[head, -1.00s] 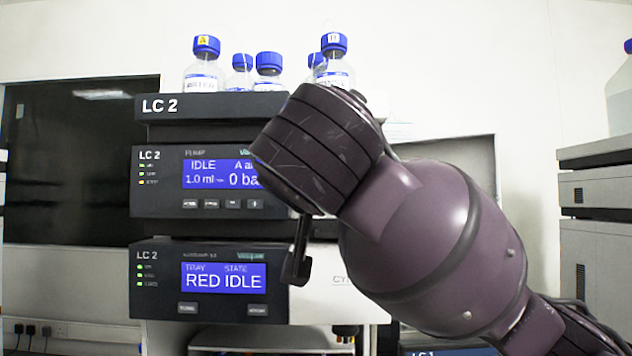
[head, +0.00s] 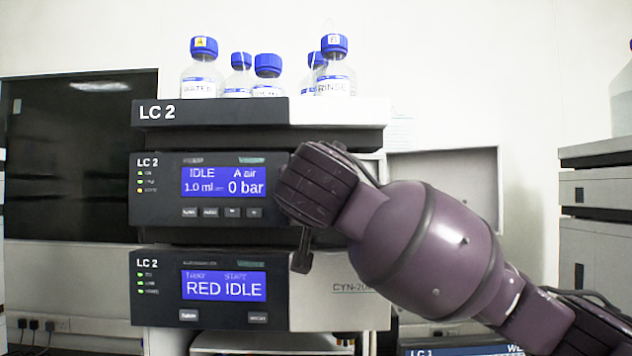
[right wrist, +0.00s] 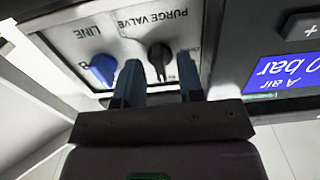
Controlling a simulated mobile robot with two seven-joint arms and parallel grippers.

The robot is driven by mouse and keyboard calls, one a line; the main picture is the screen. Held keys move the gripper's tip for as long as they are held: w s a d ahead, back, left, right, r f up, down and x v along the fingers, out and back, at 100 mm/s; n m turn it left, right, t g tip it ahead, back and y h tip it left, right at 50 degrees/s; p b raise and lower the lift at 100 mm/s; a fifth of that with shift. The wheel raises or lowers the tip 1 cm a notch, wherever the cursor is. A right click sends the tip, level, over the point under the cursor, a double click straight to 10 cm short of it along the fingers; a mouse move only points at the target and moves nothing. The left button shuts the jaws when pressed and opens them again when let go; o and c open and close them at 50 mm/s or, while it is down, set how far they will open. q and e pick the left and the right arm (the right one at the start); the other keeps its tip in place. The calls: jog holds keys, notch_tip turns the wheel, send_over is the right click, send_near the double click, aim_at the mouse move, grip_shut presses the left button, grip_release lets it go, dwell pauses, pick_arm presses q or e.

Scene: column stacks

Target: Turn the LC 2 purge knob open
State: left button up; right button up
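The LC 2 pump module (head: 150,192) shows "IDLE", "A air" and "0 bar" on its blue display in the head view. The black purge knob (right wrist: 160,58), labelled PURGE VALVE, is on a pale panel beside this display in the right wrist view. My right gripper (right wrist: 158,68) is open, with one finger on each side of the purge knob. I cannot tell whether the fingers touch it. In the head view my right arm covers the knob area. My left gripper is not in view.
A blue LINE knob (right wrist: 103,70) sits close beside one finger. Several blue-capped bottles (head: 202,75) stand on the top LC 2 tray (head: 215,110). The lower LC 2 module (head: 150,305) reads "RED IDLE". A grey instrument stack (head: 590,230) stands at right.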

grip_shut()
pick_arm(q)
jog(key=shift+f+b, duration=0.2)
jog(key=shift+b, duration=0.15)
pick_arm(e)
jog(key=shift+f, duration=0.1)
jog(key=shift+a+n+b, duration=0.1)
jog(key=shift+n+b, duration=0.5)
jog(key=shift+n, duration=0.1)
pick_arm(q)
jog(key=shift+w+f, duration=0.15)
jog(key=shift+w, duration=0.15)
pick_arm(e)
jog(key=shift+a+f+n, duration=0.1)
jog(key=shift+n, duration=8.3)
